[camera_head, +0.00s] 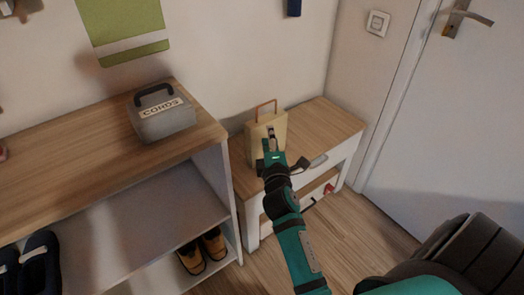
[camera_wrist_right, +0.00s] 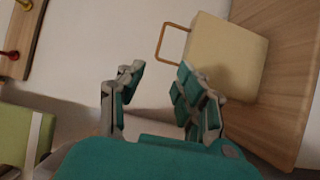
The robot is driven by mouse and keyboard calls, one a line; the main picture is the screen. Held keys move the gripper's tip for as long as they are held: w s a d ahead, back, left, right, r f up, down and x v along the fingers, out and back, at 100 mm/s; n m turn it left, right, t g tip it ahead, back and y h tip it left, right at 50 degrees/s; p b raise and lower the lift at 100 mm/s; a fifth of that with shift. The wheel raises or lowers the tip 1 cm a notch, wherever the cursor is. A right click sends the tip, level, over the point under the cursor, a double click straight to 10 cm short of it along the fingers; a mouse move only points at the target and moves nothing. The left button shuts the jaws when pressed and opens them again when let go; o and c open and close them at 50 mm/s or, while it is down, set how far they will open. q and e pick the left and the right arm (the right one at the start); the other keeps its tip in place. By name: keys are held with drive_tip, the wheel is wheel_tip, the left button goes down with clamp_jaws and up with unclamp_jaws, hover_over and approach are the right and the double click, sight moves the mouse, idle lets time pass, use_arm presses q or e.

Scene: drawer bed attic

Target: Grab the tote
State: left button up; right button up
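The tote (camera_head: 257,136) is a pale yellow box with a brown loop handle (camera_head: 265,107). It stands upright on the low wooden-topped drawer unit (camera_head: 322,122). In the right wrist view the tote (camera_wrist_right: 222,57) lies at the upper right, beyond one finger, with its handle (camera_wrist_right: 172,40) to the left. My right gripper (camera_head: 271,150) is in front of the tote and covers part of its front. In the wrist view the right gripper (camera_wrist_right: 160,95) is open, with nothing between its fingers. Actual contact with the tote cannot be told. My left gripper is out of view.
A grey handled box labelled CORDS (camera_head: 161,112) sits on the taller shelf unit (camera_head: 85,150) at the left. Brown shoes (camera_head: 202,250) stand on its lower shelf. A white door (camera_head: 450,130) is at the right. Wooden floor (camera_head: 345,240) lies before the drawer unit.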

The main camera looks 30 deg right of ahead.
drive_tip(key=b, duration=0.1)
approach(267, 103)
drive_tip(key=a+x, duration=0.1)
drive_tip(key=x, duration=0.6)
drive_tip(key=b+x, duration=0.1)
drive_tip(key=x, duration=0.1)
drive_tip(key=shift+w+d+f, duration=0.15)
drive_tip(key=shift+d+f, duration=0.1)
drive_tip(key=shift+d, duration=0.3)
drive_tip(key=shift+w+d, duration=0.25)
drive_tip(key=shift+w, duration=0.2)
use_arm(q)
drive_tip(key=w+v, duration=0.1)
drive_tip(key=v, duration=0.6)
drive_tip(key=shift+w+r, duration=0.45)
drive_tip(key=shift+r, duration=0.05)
use_arm(e)
drive_tip(key=shift+r, duration=0.1)
clamp_jaws()
